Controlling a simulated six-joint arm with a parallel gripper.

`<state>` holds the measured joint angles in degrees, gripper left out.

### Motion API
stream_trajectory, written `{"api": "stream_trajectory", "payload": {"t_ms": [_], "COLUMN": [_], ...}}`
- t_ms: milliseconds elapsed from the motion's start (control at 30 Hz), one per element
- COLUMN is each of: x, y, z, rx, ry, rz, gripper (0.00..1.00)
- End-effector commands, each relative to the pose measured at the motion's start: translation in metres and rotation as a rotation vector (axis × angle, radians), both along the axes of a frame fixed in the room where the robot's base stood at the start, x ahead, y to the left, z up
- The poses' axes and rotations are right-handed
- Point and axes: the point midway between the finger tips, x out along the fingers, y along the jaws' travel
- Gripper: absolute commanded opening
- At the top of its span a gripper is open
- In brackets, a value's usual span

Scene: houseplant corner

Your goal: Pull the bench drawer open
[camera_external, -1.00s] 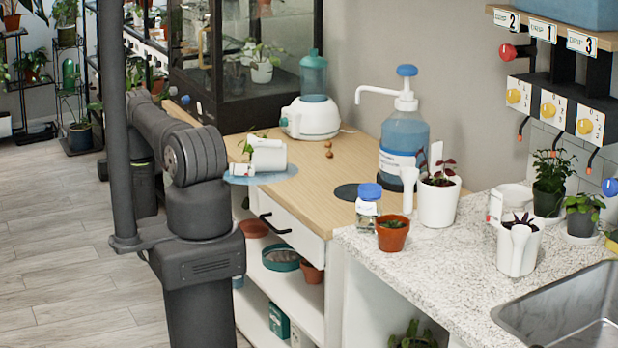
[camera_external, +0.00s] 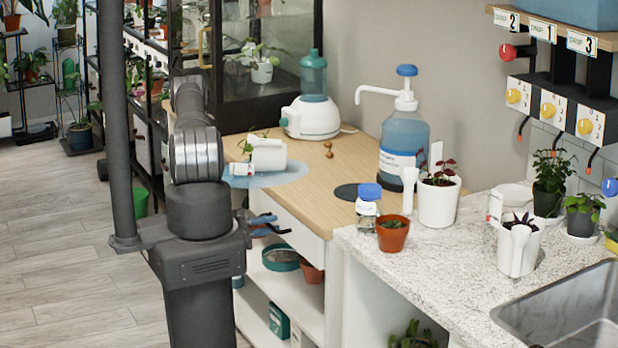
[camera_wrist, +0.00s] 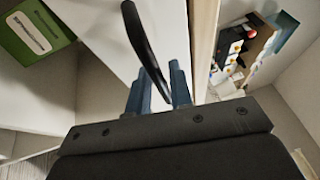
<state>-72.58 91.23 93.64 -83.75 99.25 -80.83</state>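The bench drawer (camera_external: 302,237) has a white front below the wooden benchtop and looks closed. Its black curved handle (camera_wrist: 147,50) shows large in the wrist view. In the outside view my arm and fingers partly hide the handle. My gripper (camera_external: 268,226) has blue fingers and is at the drawer front, at the handle. In the wrist view my gripper (camera_wrist: 160,88) has its two fingers apart, one on each side of the handle. The handle's near end passes between them. I cannot tell whether either finger touches it.
Below the drawer are open shelves with a teal dish (camera_external: 281,258) and a green box (camera_wrist: 33,35). A blue mat (camera_external: 282,177) with a tipped white pot (camera_external: 268,155) lies on the benchtop (camera_external: 325,195). The floor (camera_external: 70,250) at left is clear.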

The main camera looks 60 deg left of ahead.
Motion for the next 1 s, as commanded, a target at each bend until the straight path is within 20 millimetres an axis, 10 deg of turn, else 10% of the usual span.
{"api": "stream_trajectory", "payload": {"t_ms": [700,1000], "x": [0.001,-0.031], "y": [-0.001,0.0], "z": [0.0,0.0], "rx": [-0.001,-0.003], "ry": [0.0,0.002], "rz": [0.001,0.006], "gripper": [0.0,0.0]}}
